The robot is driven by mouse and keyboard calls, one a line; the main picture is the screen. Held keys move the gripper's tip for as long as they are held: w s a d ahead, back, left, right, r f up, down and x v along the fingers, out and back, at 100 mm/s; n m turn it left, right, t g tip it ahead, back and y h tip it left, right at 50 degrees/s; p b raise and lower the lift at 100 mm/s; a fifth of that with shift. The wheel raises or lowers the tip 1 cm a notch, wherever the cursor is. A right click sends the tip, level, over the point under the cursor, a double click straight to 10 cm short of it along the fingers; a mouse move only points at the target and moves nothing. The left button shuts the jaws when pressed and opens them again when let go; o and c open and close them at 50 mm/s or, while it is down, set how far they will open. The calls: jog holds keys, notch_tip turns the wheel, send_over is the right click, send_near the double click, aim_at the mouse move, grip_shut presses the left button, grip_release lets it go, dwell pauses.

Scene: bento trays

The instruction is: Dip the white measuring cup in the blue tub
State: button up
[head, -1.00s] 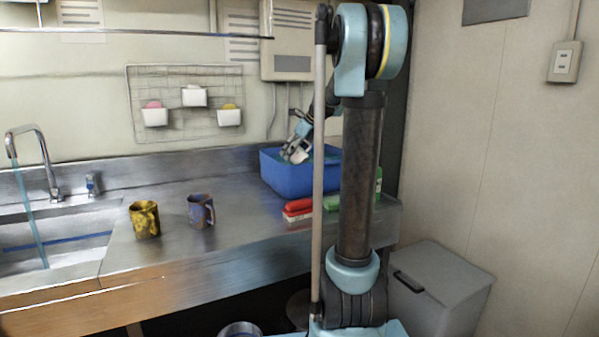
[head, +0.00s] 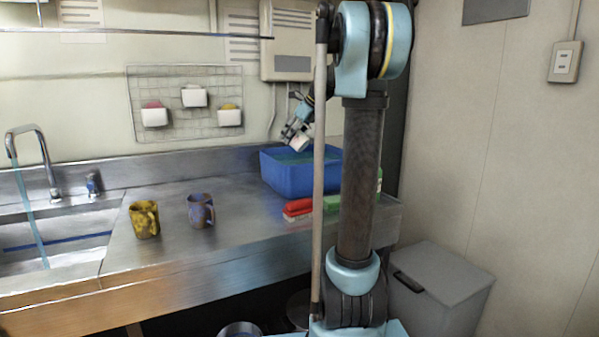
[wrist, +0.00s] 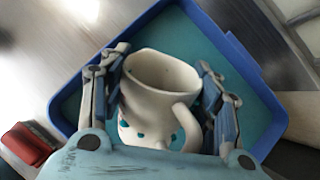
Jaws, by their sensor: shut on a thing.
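The white measuring cup (wrist: 160,105) is between the two fingers of my gripper (wrist: 160,95) in the wrist view, and the gripper is shut on it. The cup has a handle at its right and a few teal spots on its side. The blue tub (head: 290,178) stands at the back right of the counter and holds teal liquid (wrist: 185,40). In the head view my gripper (head: 293,137) is over the tub's rim, and the small white cup (head: 300,142) shows there above the liquid. My arm hides the tub's right part.
A red brush (head: 298,208) and a green item (head: 332,203) lie in front of the tub. A yellow mug (head: 144,220) and a purple mug (head: 201,210) stand on the counter. The sink (head: 60,240) is at the left, with its tap running.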

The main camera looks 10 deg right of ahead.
jog(key=shift+r, duration=2.45)
jog(key=shift+o, duration=0.5)
